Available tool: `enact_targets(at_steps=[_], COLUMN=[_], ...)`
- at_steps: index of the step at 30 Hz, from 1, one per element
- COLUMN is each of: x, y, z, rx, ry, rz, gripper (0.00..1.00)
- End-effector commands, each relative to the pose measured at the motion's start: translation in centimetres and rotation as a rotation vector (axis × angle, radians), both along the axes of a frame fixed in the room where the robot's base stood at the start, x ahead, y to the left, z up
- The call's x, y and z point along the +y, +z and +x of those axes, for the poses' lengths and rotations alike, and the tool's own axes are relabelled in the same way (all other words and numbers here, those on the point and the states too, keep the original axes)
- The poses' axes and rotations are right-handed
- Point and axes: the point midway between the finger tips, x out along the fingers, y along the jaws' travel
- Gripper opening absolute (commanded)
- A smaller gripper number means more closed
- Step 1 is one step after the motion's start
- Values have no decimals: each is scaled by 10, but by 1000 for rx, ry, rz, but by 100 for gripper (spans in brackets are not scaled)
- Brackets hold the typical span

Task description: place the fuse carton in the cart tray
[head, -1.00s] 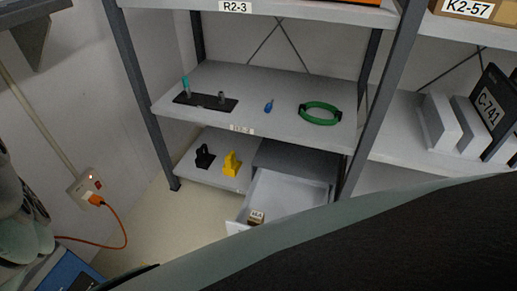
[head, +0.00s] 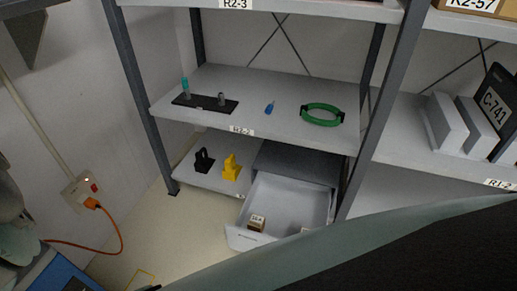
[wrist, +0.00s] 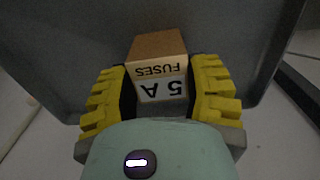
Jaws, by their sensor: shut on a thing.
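My gripper (wrist: 163,92) has yellow ribbed fingers and is shut on the fuse carton (wrist: 160,62) in the wrist view. The carton is a small brown box with a white label reading "5 A FUSES", upside down in the picture. Behind it is a broad dark grey surface with rounded corners and a raised edge (wrist: 268,82); it looks like a tray, but I cannot tell whether the carton touches it. My gripper and the held carton are not visible in the head view.
An open drawer (head: 290,195) under the shelf holds a small labelled carton (head: 257,223) and part of another. The shelf above carries a green ring (head: 321,115) and a blue item (head: 269,108). An orange cable (head: 118,235) hangs from a wall socket at left.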

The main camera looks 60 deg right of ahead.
Motion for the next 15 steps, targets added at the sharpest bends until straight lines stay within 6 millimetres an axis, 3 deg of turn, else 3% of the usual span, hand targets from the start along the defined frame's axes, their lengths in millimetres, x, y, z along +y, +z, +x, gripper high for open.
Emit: enact_targets(at_steps=[8,15], x=[1,0], y=[-1,-1], z=[0,0], rx=[0,0], ry=[2,1], rz=[0,0], gripper=[80,81])
